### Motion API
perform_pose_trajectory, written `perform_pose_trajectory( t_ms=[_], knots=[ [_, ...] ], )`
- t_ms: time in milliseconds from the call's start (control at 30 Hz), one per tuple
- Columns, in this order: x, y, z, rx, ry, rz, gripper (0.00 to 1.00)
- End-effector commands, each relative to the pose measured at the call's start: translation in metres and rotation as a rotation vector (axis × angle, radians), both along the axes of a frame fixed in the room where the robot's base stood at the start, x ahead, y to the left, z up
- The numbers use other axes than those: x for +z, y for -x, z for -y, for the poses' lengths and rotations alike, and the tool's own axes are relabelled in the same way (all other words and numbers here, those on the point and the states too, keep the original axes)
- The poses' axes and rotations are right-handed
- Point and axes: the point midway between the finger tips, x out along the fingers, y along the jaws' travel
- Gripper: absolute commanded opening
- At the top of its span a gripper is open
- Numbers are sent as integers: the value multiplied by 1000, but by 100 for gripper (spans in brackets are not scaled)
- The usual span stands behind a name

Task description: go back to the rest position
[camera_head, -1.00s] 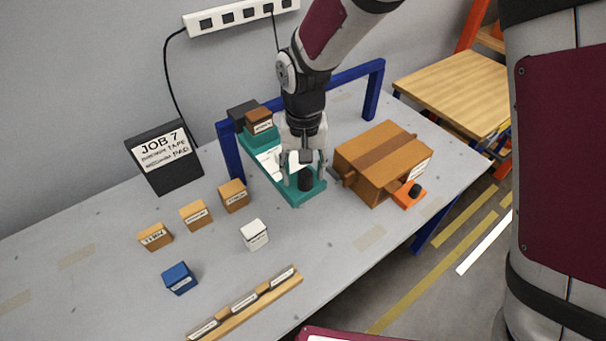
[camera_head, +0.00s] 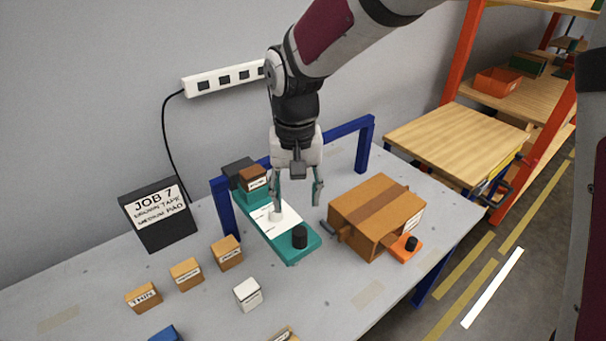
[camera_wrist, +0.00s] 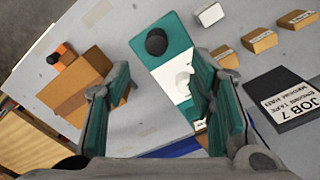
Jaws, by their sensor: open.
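My gripper (camera_head: 296,205) is open and empty, fingers pointing down, above the teal pen plotter (camera_head: 285,248) on the grey table. The plotter has a black knob (camera_head: 300,237) at its near end and a white sheet (camera_head: 276,219) with a small white piece on it. A brown block and a dark block sit at its far end. The tips look apart from the plotter.
A brown taped carton (camera_head: 375,213) stands right of the plotter, beside an orange base with a black knob (camera_head: 410,243). A blue frame (camera_head: 365,145) rises behind. A JOB 7 sign (camera_head: 158,215), several tan blocks (camera_head: 187,274) and a white block (camera_head: 247,294) are on the left.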

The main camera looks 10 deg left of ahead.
Motion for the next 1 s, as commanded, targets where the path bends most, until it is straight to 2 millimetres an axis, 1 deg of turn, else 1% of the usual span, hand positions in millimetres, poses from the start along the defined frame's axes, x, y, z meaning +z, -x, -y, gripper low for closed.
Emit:
perform_pose_trajectory(
  t_ms=[167, 267, 367, 467, 500, 567, 600, 700, 833, 1000],
  knots=[
    [3, 0, 3, -2, -2, 5, 49],
    [16, -1, 17, -12, -8, 26, 49],
    [39, 1, 45, -28, -20, 65, 49],
    [65, 8, 79, -49, -32, 116, 49],
    [74, 12, 93, -57, -37, 136, 49],
    [87, 19, 113, -69, -42, 167, 49],
    [95, 25, 126, -77, -43, 186, 49],
    [111, 42, 157, -98, -49, 237, 49],
    [126, 68, 193, -126, -55, 303, 49],
    [134, 106, 231, -162, -55, 388, 49]
  ],
)
